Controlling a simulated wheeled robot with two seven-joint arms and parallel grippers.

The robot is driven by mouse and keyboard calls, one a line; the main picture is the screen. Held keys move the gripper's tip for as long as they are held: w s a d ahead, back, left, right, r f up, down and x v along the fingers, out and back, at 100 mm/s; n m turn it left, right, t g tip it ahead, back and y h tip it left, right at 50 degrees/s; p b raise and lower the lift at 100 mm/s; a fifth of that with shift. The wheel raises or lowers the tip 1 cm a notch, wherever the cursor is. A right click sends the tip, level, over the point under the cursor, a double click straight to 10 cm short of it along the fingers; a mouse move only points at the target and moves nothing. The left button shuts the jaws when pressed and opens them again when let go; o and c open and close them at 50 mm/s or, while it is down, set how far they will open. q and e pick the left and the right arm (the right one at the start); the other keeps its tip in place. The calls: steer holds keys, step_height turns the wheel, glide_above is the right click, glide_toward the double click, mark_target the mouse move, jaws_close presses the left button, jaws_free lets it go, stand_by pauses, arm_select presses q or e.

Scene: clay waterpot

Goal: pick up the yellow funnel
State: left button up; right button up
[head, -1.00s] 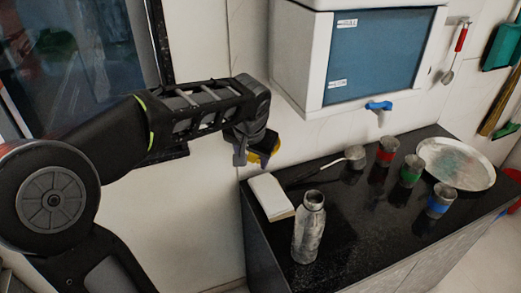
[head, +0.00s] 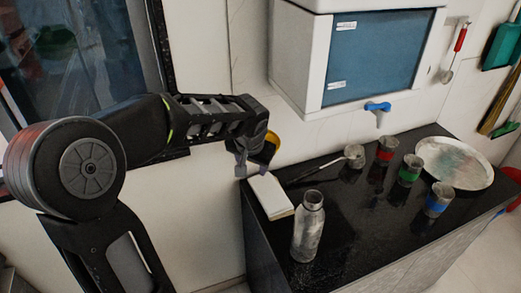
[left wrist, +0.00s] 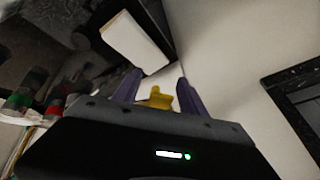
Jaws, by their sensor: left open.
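The yellow funnel (head: 273,142) shows in part behind my left gripper (head: 252,169) in the head view, near the wall at the left end of the counter. My wrist hides the rest of it. In the left wrist view, a yellow piece (left wrist: 160,98) lies between the two purple-grey fingers of my left gripper (left wrist: 157,92), and the gripper body hides its lower part. The left gripper is open. I cannot tell whether its fingers touch the funnel. My right gripper is not in view.
A white block (head: 270,195) lies on the black counter (head: 345,225) just below the left gripper. A metal bottle (head: 308,228) stands at the front edge. Banded cups and a round metal plate (head: 455,163) stand farther right. A white box with a blue tap (head: 377,107) hangs above.

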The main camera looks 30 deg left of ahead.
arm_select(q)
steer(key=shift+c, duration=0.2)
jaws_close()
stand_by(0.3)
